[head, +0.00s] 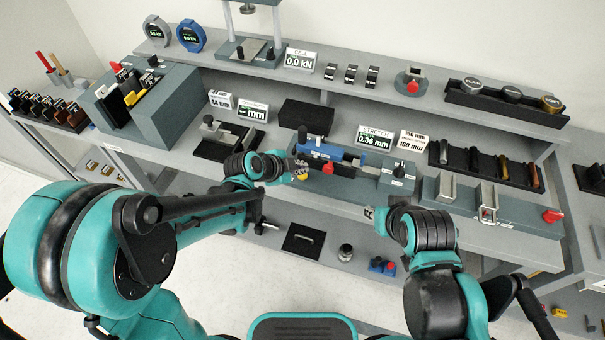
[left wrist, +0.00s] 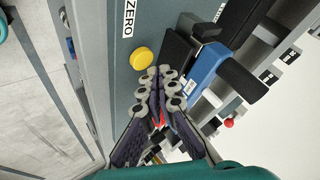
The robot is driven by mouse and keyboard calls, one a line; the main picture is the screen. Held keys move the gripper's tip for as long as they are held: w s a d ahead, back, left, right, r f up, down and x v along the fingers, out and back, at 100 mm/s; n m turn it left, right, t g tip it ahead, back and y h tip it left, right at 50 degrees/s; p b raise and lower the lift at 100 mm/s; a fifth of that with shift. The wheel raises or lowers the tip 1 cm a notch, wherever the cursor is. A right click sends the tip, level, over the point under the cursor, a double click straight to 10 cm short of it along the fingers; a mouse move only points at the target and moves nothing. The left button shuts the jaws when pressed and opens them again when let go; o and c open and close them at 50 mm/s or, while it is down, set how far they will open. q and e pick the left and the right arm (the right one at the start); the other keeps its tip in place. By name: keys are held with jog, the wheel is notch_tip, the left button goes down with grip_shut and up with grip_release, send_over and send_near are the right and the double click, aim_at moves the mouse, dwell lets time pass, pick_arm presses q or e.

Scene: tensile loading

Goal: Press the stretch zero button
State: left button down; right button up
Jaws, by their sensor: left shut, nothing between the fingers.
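The yellow zero button (head: 302,177) sits on the front of the grey stretch fixture, beside a blue clamp (head: 320,149). The button also shows in the left wrist view (left wrist: 142,58), below the ZERO label (left wrist: 128,18). The STRETCH display (head: 375,138) reads 0.36 mm. My left gripper (head: 297,170) is shut and empty, its fingertips close beside the button; I cannot tell whether they touch it. The fingertips also show in the left wrist view (left wrist: 160,76). My right gripper (head: 371,214) is at the bench's front edge, mostly hidden, its fingers unclear.
A red knob (head: 328,168) lies just right of the button, and a black knob (head: 399,169) farther right. A grey fixture with a red handle (head: 553,216) stands on the right. The upper shelf (head: 440,102) runs behind.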

aim_at(301, 176)
pick_arm(q)
jog(key=shift+f, duration=0.1)
jog(key=shift+f+b, duration=0.35)
jog(key=shift+b, duration=0.1)
jog(key=shift+f+b, duration=0.45)
dwell(0.7)
jog(key=shift+r, duration=0.1)
jog(key=shift+r+p, duration=0.75)
jog(key=shift+r, duration=0.1)
notch_tip(301, 176, up, 5)
jog(key=p, duration=0.4)
dwell(0.4)
